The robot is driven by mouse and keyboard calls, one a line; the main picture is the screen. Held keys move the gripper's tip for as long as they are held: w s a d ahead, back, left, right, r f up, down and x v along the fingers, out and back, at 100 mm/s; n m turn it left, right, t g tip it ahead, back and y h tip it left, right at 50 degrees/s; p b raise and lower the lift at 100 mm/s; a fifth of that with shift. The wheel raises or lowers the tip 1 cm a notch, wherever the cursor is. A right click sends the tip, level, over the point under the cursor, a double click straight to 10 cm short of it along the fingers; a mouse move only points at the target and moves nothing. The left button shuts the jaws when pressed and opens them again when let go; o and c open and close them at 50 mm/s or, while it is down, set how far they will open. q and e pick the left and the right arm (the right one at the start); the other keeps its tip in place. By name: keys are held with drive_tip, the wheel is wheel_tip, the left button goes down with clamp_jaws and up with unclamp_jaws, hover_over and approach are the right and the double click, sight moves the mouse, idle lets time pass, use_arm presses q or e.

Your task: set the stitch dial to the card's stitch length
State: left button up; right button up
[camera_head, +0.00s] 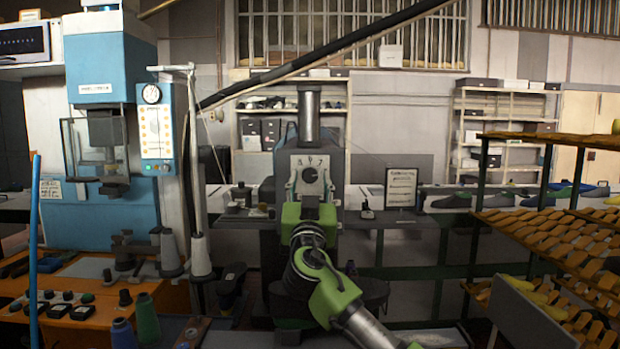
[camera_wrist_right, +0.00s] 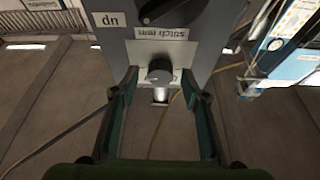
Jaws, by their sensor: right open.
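The stitch dial (camera_head: 310,175) is a dark round knob on a pale plate with numbers, on the front of a grey machine. In the right wrist view the knob (camera_wrist_right: 159,72) shows upside down below a "stitch mm" label (camera_wrist_right: 162,33). My right gripper (camera_head: 311,184) is open in front of the plate. In the right wrist view its two fingers (camera_wrist_right: 159,85) stand on either side of the knob, with a gap on each side. The dial's exact setting is too small to read. A framed card (camera_head: 401,187) stands right of the machine; its text is unreadable. My left gripper is out of view.
A bench (camera_head: 384,219) runs behind my right arm, with a small dark-knobbed object (camera_head: 367,211) on it. A blue machine (camera_head: 100,60) and an orange bench (camera_head: 70,313) are at the left.

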drive_tip(key=shift+w, duration=0.15)
drive_tip(key=c, duration=1.1)
